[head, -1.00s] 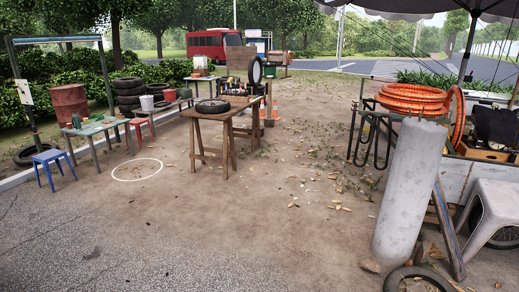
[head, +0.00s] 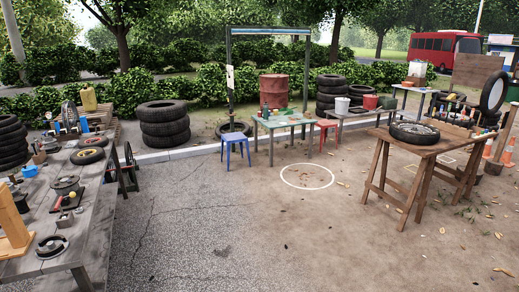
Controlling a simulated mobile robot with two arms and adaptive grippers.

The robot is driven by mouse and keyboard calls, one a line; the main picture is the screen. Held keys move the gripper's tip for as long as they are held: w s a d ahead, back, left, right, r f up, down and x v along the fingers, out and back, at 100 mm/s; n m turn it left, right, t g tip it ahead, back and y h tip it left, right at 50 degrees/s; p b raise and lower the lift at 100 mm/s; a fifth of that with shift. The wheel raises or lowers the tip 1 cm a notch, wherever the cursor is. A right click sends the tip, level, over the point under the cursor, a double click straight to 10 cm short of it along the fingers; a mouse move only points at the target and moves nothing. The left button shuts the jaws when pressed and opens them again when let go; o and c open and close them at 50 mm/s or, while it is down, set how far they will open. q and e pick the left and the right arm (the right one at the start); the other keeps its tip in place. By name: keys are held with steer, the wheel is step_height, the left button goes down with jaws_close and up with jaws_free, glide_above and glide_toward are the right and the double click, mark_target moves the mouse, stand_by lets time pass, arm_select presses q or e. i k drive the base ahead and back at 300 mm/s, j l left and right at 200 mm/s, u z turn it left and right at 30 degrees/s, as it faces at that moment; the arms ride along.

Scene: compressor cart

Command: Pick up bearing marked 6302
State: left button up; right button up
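I cannot make out a bearing marked 6302 in the head view; no marking is readable at this distance. A grey workbench (head: 98,212) at the left holds several small parts, among them a dark round part (head: 52,246) near its front edge and another round part (head: 64,184) further back. I cannot tell whether either is a bearing. Neither of my grippers is in view.
A wooden table (head: 421,152) with a wheel (head: 414,132) stands at the right. A green table (head: 285,121) with a blue stool (head: 236,138) and red stool (head: 327,124) stands at the back. The ground around the white circle (head: 307,187) is clear.

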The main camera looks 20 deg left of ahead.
mark_target(79, 210)
steer(key=i+j+u, duration=0.4)
steer(key=i+u, duration=0.35)
steer(key=i, duration=0.25)
steer(key=i+u, duration=0.4)
steer(key=i+l+u, duration=0.35)
steer(key=i, duration=0.25)
steer(key=j, duration=0.1)
